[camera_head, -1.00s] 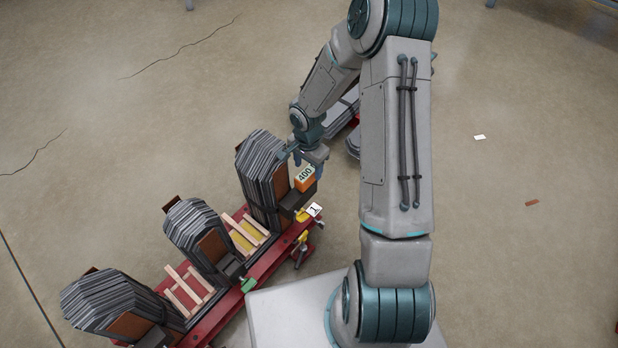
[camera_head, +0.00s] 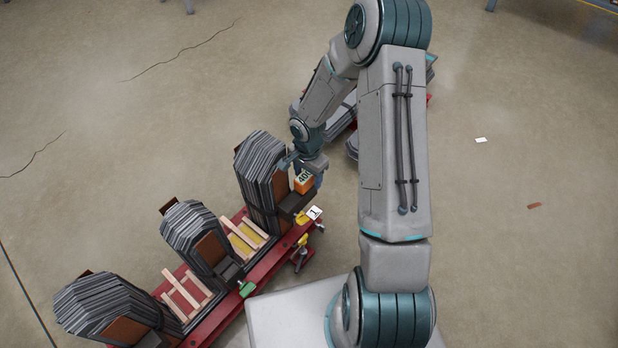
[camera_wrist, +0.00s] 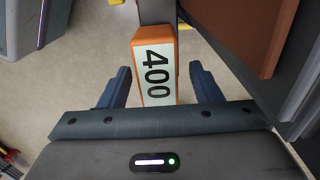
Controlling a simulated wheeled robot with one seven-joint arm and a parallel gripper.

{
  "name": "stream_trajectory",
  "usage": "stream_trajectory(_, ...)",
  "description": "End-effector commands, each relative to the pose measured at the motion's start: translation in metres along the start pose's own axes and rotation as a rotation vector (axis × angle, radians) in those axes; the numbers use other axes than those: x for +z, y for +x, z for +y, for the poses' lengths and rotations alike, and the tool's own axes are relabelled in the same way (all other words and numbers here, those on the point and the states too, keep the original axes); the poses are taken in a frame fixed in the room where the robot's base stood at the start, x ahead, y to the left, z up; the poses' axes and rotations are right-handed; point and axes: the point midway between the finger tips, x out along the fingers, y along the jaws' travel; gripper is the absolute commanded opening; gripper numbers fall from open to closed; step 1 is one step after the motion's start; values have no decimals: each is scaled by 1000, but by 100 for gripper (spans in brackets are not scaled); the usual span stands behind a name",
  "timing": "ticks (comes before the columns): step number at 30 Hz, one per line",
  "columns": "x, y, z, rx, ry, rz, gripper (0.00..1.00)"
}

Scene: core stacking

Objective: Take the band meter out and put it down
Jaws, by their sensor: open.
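The band meter appears to be the small orange box (camera_head: 304,183) with a pale face marked 400. It sits on a dark ledge (camera_head: 293,203) at the front of the farthest dark laminated stack (camera_head: 262,170). In the wrist view the orange box (camera_wrist: 155,65) lies between my two blue fingers, with a visible gap on each side. My gripper (camera_wrist: 165,85) is open around it. In the head view my gripper (camera_head: 305,168) is just above the box and partly covers it.
Two more laminated stacks (camera_head: 195,235) (camera_head: 105,305) stand along a red base (camera_head: 225,310) with wooden slats (camera_head: 182,290). A white card (camera_head: 314,212) and yellow parts sit near the ledge. A brown panel (camera_wrist: 258,35) is close at right in the wrist view. Floor at right is mostly clear.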

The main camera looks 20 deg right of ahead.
Motion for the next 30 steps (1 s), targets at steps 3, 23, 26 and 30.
stream_trajectory(3,0,1,0,0,1,0,58)
stream_trajectory(23,0,1,0,0,1,0,0)
stream_trajectory(26,0,0,0,0,1,0,0)
stream_trajectory(30,-1,-5,0,0,1,0,0)
